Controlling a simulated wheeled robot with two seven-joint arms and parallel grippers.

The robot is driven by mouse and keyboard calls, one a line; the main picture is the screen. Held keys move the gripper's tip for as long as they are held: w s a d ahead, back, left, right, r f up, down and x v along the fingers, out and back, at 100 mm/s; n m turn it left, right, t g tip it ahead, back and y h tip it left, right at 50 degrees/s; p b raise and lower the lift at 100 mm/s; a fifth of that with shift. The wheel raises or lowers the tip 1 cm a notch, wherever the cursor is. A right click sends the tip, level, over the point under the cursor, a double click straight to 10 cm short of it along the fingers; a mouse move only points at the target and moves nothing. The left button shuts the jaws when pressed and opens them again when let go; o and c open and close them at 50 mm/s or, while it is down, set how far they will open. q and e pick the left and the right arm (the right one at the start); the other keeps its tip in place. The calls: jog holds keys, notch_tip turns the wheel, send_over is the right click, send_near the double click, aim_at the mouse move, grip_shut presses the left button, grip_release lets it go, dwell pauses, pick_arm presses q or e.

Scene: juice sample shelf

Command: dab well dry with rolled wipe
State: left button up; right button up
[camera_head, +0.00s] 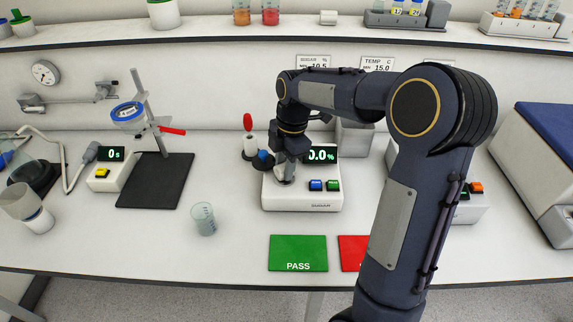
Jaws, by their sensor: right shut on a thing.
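The white sugar meter (305,198) stands mid-bench, with a lit display reading 0.0%, partly covered by my arm, and blue and green buttons. My right gripper (285,172) points down over the left part of the meter, where the well would be. It is shut on a small whitish thing, likely the rolled wipe (284,175), whose lower end is at or just above the meter's top. The well itself is hidden, so I cannot tell whether the wipe touches it. My left gripper is not in view.
A small beaker (204,219) stands left of the meter. A green PASS mat (298,253) and a red mat (352,250), partly behind my arm, lie in front. A ring stand (150,130) rises from a black base at left.

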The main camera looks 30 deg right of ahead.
aim_at(284, 167)
jog(key=shift+s+a, duration=0.1)
jog(key=shift+s, duration=0.05)
jog(key=shift+s+a+b, duration=0.35)
jog(key=shift+s, duration=0.15)
jog(key=shift+w+d+f, duration=0.2)
jog(key=shift+w, duration=0.05)
dwell(0.4)
jog(key=shift+w+r+p, duration=0.1)
jog(key=shift+r+p, duration=0.35)
jog(key=shift+p, duration=0.1)
notch_tip(284, 167, up, 7)
jog(key=p, duration=0.6)
jog(key=shift+r, duration=0.15)
